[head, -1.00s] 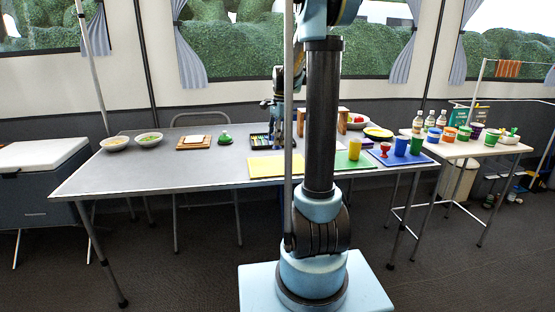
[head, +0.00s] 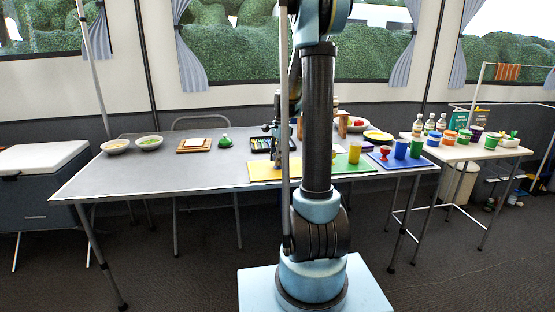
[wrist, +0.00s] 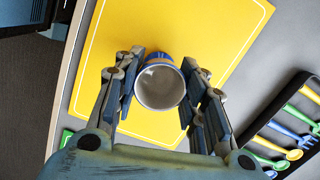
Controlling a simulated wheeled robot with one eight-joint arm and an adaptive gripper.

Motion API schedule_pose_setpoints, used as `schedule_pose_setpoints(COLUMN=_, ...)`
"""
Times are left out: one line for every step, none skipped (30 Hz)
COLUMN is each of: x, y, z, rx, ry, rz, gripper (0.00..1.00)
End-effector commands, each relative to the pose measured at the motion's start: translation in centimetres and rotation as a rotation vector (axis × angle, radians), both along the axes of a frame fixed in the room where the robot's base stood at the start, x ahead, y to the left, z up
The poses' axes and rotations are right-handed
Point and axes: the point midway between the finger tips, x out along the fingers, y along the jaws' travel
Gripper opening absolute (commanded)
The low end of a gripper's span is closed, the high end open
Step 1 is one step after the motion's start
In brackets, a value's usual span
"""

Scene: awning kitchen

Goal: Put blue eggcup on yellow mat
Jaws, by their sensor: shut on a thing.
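The yellow mat (head: 262,171) lies near the front edge of the grey table, partly behind my arm in the head view. In the wrist view the yellow mat (wrist: 205,42) fills the middle, with a thin white border line. My gripper (wrist: 160,88) is shut on the blue eggcup (wrist: 160,83), which is seen from above, with a white inside and a blue outer wall. The eggcup is over the mat. I cannot tell whether its foot touches the mat. In the head view the eggcup is hidden behind my arm.
A cutlery tray (wrist: 290,125) lies right of the mat in the wrist view. In the head view, a blue mat (head: 403,163) holds a red eggcup (head: 385,153) and cups; a yellow cup (head: 355,152) stands on a green mat. The table's left part has free room around two bowls.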

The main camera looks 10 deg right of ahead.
Motion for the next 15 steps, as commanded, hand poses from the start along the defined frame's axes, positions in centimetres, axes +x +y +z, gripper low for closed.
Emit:
schedule_pose_setpoints(x=0.01, y=0.0, z=-0.09, rx=0.0, ry=0.0, rz=0.0, gripper=0.13)
schedule_pose_setpoints(x=0.02, y=0.01, z=-0.16, rx=0.0, ry=0.0, rz=0.0, gripper=0.13)
schedule_pose_setpoints(x=0.02, y=0.01, z=-0.15, rx=0.0, ry=0.0, rz=0.0, gripper=0.44)
schedule_pose_setpoints(x=0.02, y=0.01, z=-0.14, rx=0.0, ry=0.0, rz=0.0, gripper=0.51)
schedule_pose_setpoints(x=0.02, y=0.01, z=-0.14, rx=0.0, ry=0.0, rz=0.0, gripper=0.58)
schedule_pose_setpoints(x=0.02, y=0.01, z=-0.14, rx=0.0, ry=0.0, rz=0.0, gripper=0.58)
schedule_pose_setpoints(x=0.02, y=0.02, z=-0.14, rx=0.0, ry=0.0, rz=0.0, gripper=0.58)
schedule_pose_setpoints(x=0.02, y=0.02, z=-0.14, rx=0.0, ry=0.0, rz=0.0, gripper=0.58)
schedule_pose_setpoints(x=0.02, y=0.02, z=-0.14, rx=0.0, ry=0.0, rz=0.0, gripper=0.58)
schedule_pose_setpoints(x=0.02, y=0.02, z=-0.14, rx=0.0, ry=0.0, rz=0.0, gripper=0.58)
schedule_pose_setpoints(x=0.02, y=0.02, z=-0.14, rx=0.0, ry=0.0, rz=0.0, gripper=0.58)
schedule_pose_setpoints(x=0.02, y=0.02, z=-0.14, rx=0.0, ry=0.0, rz=0.0, gripper=0.58)
schedule_pose_setpoints(x=0.02, y=0.02, z=-0.14, rx=0.0, ry=0.0, rz=0.0, gripper=0.58)
schedule_pose_setpoints(x=0.01, y=0.03, z=-0.13, rx=0.0, ry=0.0, rz=0.0, gripper=0.58)
schedule_pose_setpoints(x=0.01, y=0.03, z=-0.09, rx=0.0, ry=0.0, rz=0.0, gripper=0.58)
